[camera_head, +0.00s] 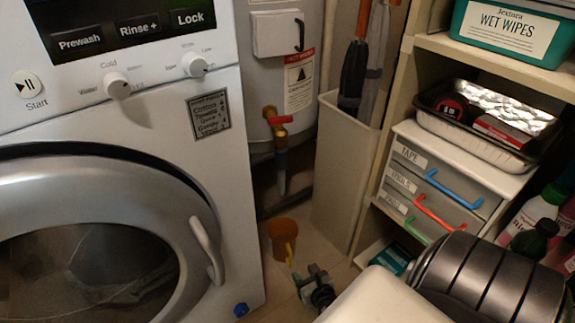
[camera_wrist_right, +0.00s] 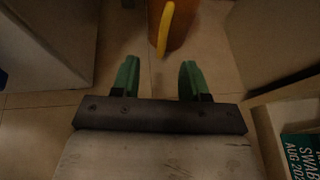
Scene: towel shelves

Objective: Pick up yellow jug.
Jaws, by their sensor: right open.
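The jug (camera_head: 283,238) is orange-brown with a yellow handle. It stands on the floor between the washing machine and the tall beige bin. In the right wrist view the jug (camera_wrist_right: 180,28) is at the top edge, partly cut off, with its yellow handle (camera_wrist_right: 163,28) toward me. My right gripper (camera_head: 306,278) is low over the floor, on the near side of the jug. In the wrist view my right gripper (camera_wrist_right: 158,68) has its green fingers spread, with nothing between them. The handle is just beyond the fingertips, apart from them. My left gripper is not in view.
The white washing machine (camera_head: 215,135) is on the left. The beige bin (camera_head: 342,160) stands behind and right of the jug. Shelves on the right hold a drawer unit (camera_head: 440,185), a tray and bottles. Floor (camera_wrist_right: 110,35) shows between the machine and the shelves.

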